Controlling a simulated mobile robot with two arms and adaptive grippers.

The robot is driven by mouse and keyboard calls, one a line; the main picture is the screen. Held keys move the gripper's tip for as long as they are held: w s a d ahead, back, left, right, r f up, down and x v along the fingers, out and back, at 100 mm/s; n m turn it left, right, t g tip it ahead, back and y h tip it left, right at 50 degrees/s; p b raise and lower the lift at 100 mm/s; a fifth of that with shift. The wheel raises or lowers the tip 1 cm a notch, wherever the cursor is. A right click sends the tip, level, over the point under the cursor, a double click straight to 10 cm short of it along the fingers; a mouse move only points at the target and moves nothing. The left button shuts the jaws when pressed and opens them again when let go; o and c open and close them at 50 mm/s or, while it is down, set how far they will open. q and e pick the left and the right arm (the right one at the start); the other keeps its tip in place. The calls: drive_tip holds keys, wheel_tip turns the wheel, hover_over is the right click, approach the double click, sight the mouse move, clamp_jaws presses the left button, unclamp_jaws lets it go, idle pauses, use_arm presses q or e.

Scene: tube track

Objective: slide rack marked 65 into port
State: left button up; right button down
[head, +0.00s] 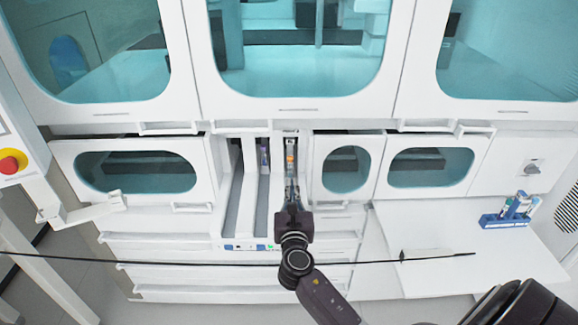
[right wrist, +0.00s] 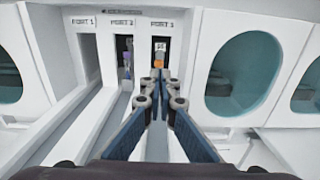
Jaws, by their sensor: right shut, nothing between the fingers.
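A rack with a pale label and an orange part sits inside the right-hand port lane (head: 290,157); it also shows in the right wrist view (right wrist: 159,61) inside the rightmost port opening. Its label digits are too small to read surely. My right gripper (head: 292,184) points into this lane, and in the right wrist view its fingertips (right wrist: 161,78) are together, empty, in front of the rack. Whether they touch it cannot be told. A rack with purple parts (head: 264,157) stands in the middle port, also seen in the right wrist view (right wrist: 127,62). My left gripper is out of view.
The left port (right wrist: 89,60) looks empty. White walls separate the narrow lanes. A blue holder with tubes (head: 507,217) stands on the white shelf (head: 450,240) at right. A thin black line crosses the front. Windowed panels border the lanes.

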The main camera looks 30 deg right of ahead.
approach(291, 157)
drive_tip(key=w+d+r, duration=0.1)
drive_tip(key=w, duration=0.1)
drive_tip(key=shift+w+d+r, duration=0.2)
drive_tip(key=shift+w+r, duration=0.05)
drive_tip(key=b+x, duration=0.1)
drive_tip(key=x, duration=0.4)
drive_tip(key=shift+w+f+b, duration=0.1)
drive_tip(key=shift+b, duration=0.2)
idle(0.3)
